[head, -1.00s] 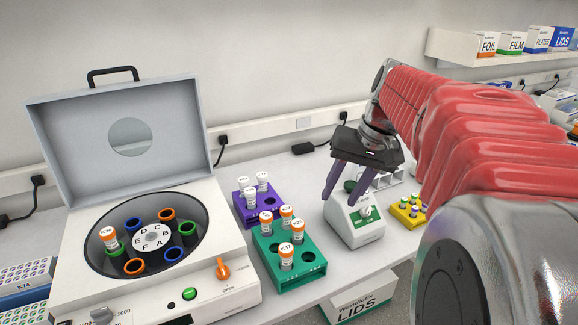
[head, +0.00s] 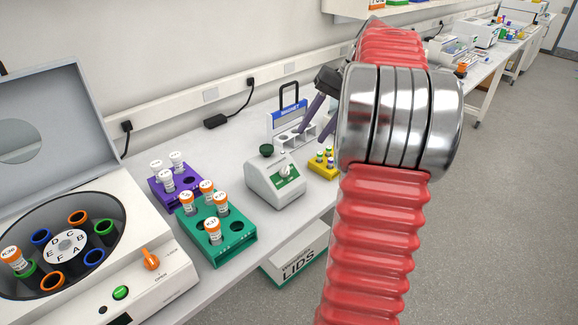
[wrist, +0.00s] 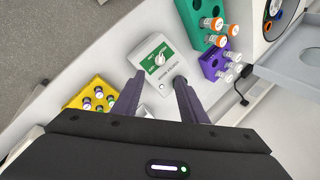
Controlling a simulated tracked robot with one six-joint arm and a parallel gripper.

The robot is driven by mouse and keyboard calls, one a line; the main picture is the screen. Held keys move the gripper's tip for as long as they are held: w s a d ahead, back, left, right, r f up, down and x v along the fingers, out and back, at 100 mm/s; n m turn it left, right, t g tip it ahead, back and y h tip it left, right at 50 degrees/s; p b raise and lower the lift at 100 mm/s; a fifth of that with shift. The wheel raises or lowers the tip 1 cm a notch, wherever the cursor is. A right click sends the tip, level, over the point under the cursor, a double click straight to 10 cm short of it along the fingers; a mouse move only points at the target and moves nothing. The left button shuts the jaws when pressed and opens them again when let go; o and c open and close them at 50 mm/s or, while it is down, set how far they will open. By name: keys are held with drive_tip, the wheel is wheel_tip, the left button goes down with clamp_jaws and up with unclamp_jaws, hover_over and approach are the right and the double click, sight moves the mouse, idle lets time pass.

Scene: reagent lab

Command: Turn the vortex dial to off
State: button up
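The vortex mixer (head: 272,190) is a small white box with a dark green cup on top. Its pale dial (head: 286,170) sits on a green panel on the sloped front. In the wrist view the mixer (wrist: 150,85) lies ahead of and between my fingertips, with the dial (wrist: 162,60) beyond them. The dial's exact setting is too small to read. My gripper (head: 314,130) has two purple fingers, spread apart and empty, to the right of and above the mixer, not touching the dial. The wrist view also shows the gripper (wrist: 158,80) open. My arm partly covers the gripper in the head view.
A teal rack (head: 240,238) and a purple rack (head: 158,190) with capped tubes stand left of the mixer. A yellow rack (head: 318,172) stands right of it, and a magnet stand (head: 285,128) behind. An open centrifuge (head: 150,285) is at left.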

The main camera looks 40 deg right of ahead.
sight(288, 168)
drive_tip(key=x, duration=1.4)
drive_tip(key=shift+w+r, duration=0.1)
drive_tip(key=shift+c, duration=0.4)
drive_tip(key=c, duration=0.9)
drive_tip(key=shift+a, duration=0.15)
clamp_jaws()
